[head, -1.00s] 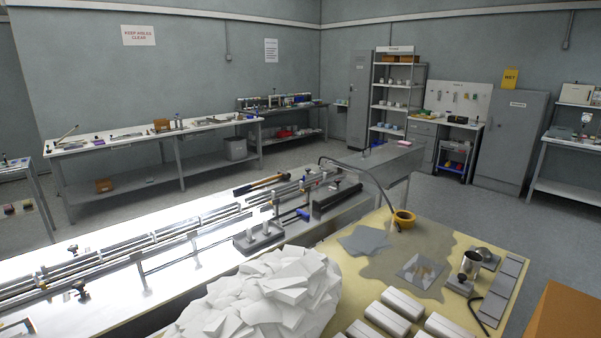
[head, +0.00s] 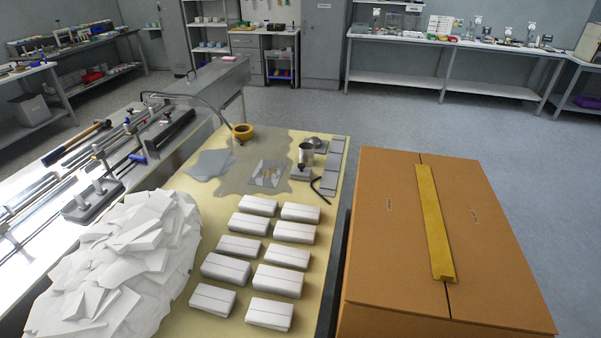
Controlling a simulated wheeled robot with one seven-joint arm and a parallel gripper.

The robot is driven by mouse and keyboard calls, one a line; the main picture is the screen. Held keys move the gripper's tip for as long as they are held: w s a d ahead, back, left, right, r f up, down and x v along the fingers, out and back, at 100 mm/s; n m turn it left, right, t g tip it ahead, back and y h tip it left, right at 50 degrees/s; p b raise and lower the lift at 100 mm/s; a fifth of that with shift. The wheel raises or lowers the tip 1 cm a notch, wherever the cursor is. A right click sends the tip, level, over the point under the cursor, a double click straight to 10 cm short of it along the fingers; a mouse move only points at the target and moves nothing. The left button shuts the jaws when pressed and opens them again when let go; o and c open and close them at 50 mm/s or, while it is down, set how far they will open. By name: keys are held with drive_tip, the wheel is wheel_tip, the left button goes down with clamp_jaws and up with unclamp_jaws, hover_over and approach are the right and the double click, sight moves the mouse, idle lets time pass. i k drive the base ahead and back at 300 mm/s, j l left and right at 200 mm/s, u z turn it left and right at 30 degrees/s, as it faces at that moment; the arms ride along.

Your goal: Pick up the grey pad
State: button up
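Flat grey square sheets (head: 210,164) lie overlapping near the far left part of the yellow tabletop (head: 255,318), partly over a darker grey patch. A row of flat grey pieces (head: 335,166) lies along the tabletop's right edge. I cannot tell for certain which of these is the grey pad. Nothing covers either of them. My gripper is not in view.
White wrapped blocks (head: 240,247) stand in two columns at the front. A white scrap heap (head: 120,262) is at left. A large carton (head: 390,240) stands right.

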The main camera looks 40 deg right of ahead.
sight(299, 172)
drive_tip(key=k, duration=0.65)
drive_tip(key=z, duration=1.8)
drive_tip(key=l+z, duration=0.1)
drive_tip(key=z, duration=0.35)
drive_tip(key=i+z, duration=0.15)
drive_tip(key=z, duration=0.25)
drive_tip(key=i+l+z, duration=0.1)
drive_tip(key=z, duration=0.35)
drive_tip(key=i+z, duration=0.1)
drive_tip(key=z, duration=0.35)
drive_tip(key=i+l+u, duration=0.1)
drive_tip(key=i+u, duration=0.25)
drive_tip(key=i, duration=0.5)
drive_tip(key=i+j+u, duration=0.1)
drive_tip(key=u, duration=0.3)
drive_tip(key=i+u, duration=0.55)
drive_tip(key=u, duration=0.2)
drive_tip(key=i+l+u, duration=0.1)
drive_tip(key=i+u, duration=0.3)
drive_tip(key=i, duration=1.05)
drive_tip(key=i+u, duration=0.15)
drive_tip(key=i, duration=0.7)
drive_tip(key=i+l+u, duration=0.1)
drive_tip(key=i, duration=0.8)
drive_tip(key=i+j+u, duration=0.15)
drive_tip(key=i+u, duration=0.65)
drive_tip(key=u, duration=0.15)
drive_tip(key=i+l+u, duration=0.15)
drive_tip(key=i+u, duration=0.35)
drive_tip(key=k, duration=0.1)
